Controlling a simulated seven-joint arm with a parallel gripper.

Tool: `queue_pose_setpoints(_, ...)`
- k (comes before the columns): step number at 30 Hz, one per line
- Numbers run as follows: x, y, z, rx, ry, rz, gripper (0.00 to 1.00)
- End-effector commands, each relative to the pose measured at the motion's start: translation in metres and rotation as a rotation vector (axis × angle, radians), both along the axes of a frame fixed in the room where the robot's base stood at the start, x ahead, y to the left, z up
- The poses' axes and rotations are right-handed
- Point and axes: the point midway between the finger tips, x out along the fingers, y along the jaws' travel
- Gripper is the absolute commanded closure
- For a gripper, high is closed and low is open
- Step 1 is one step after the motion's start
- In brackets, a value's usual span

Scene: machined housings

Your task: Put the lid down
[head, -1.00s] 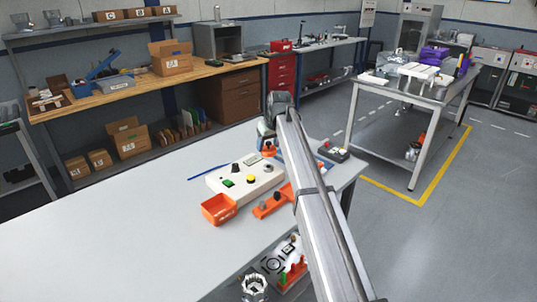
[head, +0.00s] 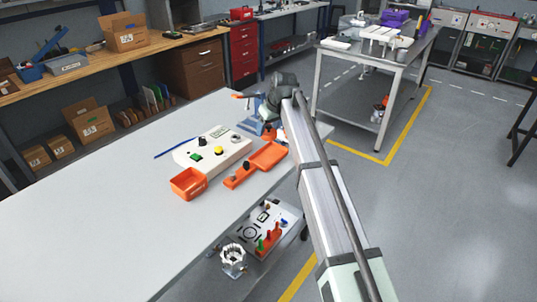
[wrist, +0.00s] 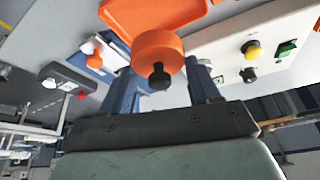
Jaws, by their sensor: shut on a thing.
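The lid (wrist: 158,52) is a round orange piece with a black knob. In the wrist view it sits between the two dark blue fingers of my gripper (wrist: 163,88), which is shut on it. In the head view my gripper (head: 268,122) is at the far right of the white bench, with a bit of the orange lid (head: 268,132) showing under it. The lid is just right of the white control box (head: 212,149) and beyond the orange tray with a handle (head: 268,157). Whether the lid touches anything below is hidden.
An open orange bin (head: 188,183) stands in front of the control box, and a blue rod (head: 175,148) lies behind it. A dark box with a red button (wrist: 72,84) shows in the wrist view. A silver ring-shaped part (head: 233,260) sits below.

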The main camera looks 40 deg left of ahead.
Motion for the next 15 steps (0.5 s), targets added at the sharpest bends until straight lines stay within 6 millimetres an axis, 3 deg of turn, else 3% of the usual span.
queue_pose_setpoints(9,-0.001,0.0,-0.047,-0.001,0.0,0.002,0.68)
queue_pose_setpoints(15,0.0,0.0,-0.063,-0.001,0.0,0.002,0.68)
